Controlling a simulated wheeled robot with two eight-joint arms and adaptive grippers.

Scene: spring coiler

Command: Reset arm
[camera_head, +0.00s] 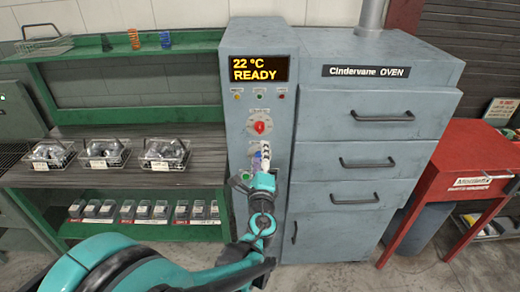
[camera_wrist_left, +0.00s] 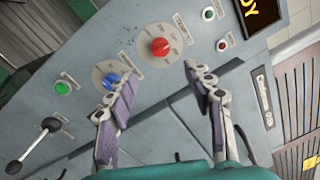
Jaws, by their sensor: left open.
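My left arm comes in from the lower left in the head view, with its left gripper (camera_head: 262,158) in front of the oven's control column (camera_head: 238,120). In the left wrist view the left gripper (camera_wrist_left: 165,95) is open and empty, its two purple-padded fingers apart. Between and beyond the fingers is the grey control panel (camera_wrist_left: 120,45). It carries a red knob (camera_wrist_left: 160,47), a blue knob (camera_wrist_left: 111,80) partly behind one finger, and a green button (camera_wrist_left: 63,88). The right gripper is in neither view.
The grey oven (camera_head: 340,130) with several handled drawers stands right of the column. A red table (camera_head: 465,150) is further right. A green bench (camera_head: 20,170) at left holds wire baskets (camera_head: 105,153).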

